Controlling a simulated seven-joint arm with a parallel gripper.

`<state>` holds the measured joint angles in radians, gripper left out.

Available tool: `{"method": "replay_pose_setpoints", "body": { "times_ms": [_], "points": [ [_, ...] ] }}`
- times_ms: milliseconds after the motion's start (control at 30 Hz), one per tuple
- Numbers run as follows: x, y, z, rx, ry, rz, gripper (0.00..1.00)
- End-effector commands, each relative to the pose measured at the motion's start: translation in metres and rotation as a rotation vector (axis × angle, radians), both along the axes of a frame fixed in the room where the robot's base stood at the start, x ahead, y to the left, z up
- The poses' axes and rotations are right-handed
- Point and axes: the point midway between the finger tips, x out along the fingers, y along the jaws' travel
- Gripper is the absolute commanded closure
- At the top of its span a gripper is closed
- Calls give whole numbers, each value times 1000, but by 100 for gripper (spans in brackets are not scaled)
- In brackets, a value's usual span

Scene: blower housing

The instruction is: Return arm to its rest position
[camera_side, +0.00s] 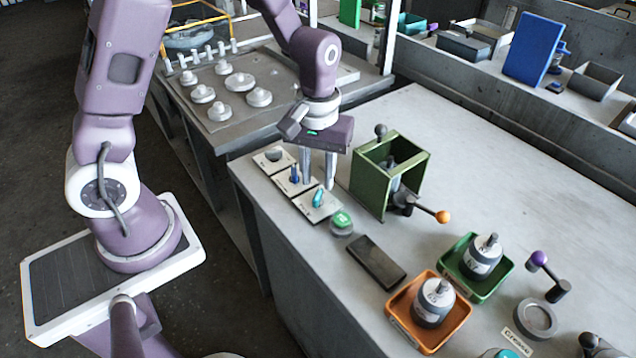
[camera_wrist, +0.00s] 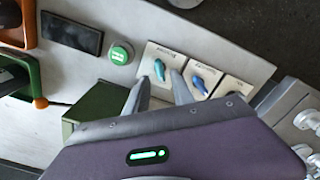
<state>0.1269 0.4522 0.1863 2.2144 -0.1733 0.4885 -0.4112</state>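My gripper (camera_side: 318,184) hangs above the left edge of the pale workbench (camera_side: 300,245), near the plates with rotary switches. Its two fingers point down and stand apart with nothing between them. In the wrist view my gripper (camera_wrist: 159,80) also shows open and empty. Beyond its fingertips in that view are a teal switch (camera_wrist: 159,69) and a blue switch (camera_wrist: 198,85) on pale plates. From these views I cannot tell how high the fingertips are above the plates.
A green box-shaped fixture (camera_side: 368,190) with an orange-knobbed lever (camera_side: 442,216) stands right of my gripper. A green button (camera_side: 342,220) and dark plate (camera_side: 377,262) lie nearer. An orange tray (camera_side: 399,308) and green tray (camera_side: 497,288) each hold a grey cylindrical part.

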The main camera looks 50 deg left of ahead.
Motion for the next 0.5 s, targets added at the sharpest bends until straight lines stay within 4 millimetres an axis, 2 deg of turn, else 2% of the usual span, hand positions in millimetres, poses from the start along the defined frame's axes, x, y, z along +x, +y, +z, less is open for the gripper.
{"method": "replay_pose_setpoints", "body": {
  "times_ms": [133,433,500],
  "points": [
    [1,0,12,-1,-3,0,71],
    [0,0,15,-1,-1,0,71],
    [-1,-1,24,-7,-17,-13,71]
  ]
}}
